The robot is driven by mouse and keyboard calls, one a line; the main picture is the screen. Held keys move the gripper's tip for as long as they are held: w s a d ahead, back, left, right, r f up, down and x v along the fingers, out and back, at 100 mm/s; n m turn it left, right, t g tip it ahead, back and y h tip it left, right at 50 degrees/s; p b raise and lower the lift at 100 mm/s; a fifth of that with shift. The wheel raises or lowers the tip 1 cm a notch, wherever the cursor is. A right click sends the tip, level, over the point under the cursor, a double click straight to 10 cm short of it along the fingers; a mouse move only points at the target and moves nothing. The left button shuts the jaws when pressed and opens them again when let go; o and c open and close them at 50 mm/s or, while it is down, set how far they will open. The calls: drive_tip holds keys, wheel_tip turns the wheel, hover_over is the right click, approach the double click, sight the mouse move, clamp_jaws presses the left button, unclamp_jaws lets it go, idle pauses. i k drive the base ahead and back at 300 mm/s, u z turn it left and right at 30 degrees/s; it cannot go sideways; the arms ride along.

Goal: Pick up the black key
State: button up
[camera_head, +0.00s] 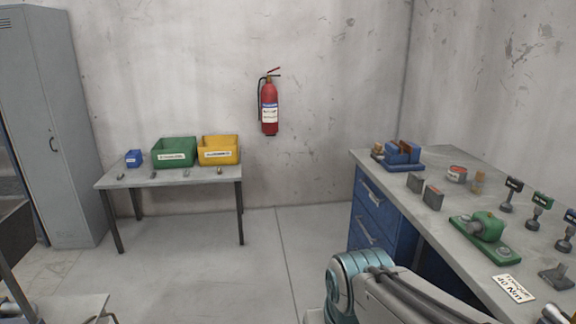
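On the right workbench (430,200) several small upright pieces with coloured, labelled heads stand in a row. The one with the black head (512,186) is the farthest back and looks like the black key. A green-headed one (541,202) and a blue-headed one (568,228) stand nearer. All of them look upright on dark round bases, and their labels are too small to read. My gripper is out of view; only part of my arm shows at the bottom, in front of the bench.
A green device (488,226) on a green plate, a white torque card (507,288), dark blocks and a blue vise-like item (403,153) occupy the bench. A small table (165,181) with green and yellow bins stands back left. The floor between is clear.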

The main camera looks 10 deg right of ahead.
sight(515, 185)
drive_tip(key=i, duration=1.55)
drive_tip(key=z, duration=0.95)
drive_tip(key=i, duration=1.05)
drive_tip(key=z, duration=1.4)
drive_tip(key=i, duration=0.55)
drive_tip(key=z, duration=0.3)
